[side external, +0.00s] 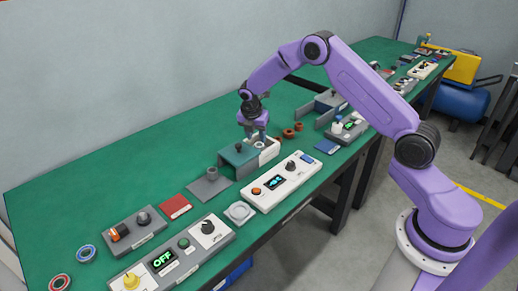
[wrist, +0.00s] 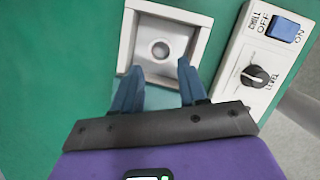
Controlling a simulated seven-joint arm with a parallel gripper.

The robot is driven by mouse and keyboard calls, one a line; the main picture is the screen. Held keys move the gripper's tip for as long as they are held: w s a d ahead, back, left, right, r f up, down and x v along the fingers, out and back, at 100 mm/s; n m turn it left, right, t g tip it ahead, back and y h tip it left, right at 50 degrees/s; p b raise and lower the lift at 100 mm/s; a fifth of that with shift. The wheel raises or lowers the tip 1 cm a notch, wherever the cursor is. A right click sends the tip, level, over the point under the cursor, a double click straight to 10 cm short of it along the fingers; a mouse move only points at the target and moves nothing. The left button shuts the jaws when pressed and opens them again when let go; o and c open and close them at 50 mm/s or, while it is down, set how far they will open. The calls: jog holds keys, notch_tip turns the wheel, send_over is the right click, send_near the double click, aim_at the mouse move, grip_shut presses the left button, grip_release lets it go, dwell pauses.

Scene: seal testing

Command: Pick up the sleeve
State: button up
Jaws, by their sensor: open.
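A small round light-grey piece with a dark centre (wrist: 160,49), which may be the sleeve, sits in the middle of a square white tray (wrist: 203,45) in the wrist view. I cannot tell if it is a loose ring or a hole in the tray floor. My gripper (wrist: 160,66) is open, its two blue fingers apart at the tray's near side, with nothing seen between them. In the side view my gripper (side external: 255,132) points down above the white tray (side external: 270,153), beside a teal block (side external: 238,156).
A white control box (side external: 283,182) with knob and switch stands close beside the tray; it also shows in the wrist view (wrist: 262,60). Several brown rings (side external: 288,133) lie behind the tray. A grey plate with a post (side external: 209,186) is to the left. The green bench (side external: 120,165) is clear at the back left.

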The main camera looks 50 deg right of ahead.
aim_at(258, 145)
jog(key=shift+x, duration=3.15)
jog(key=shift+s, duration=0.1)
jog(key=shift+c, duration=0.2)
grip_shut()
jog(key=shift+r, duration=0.1)
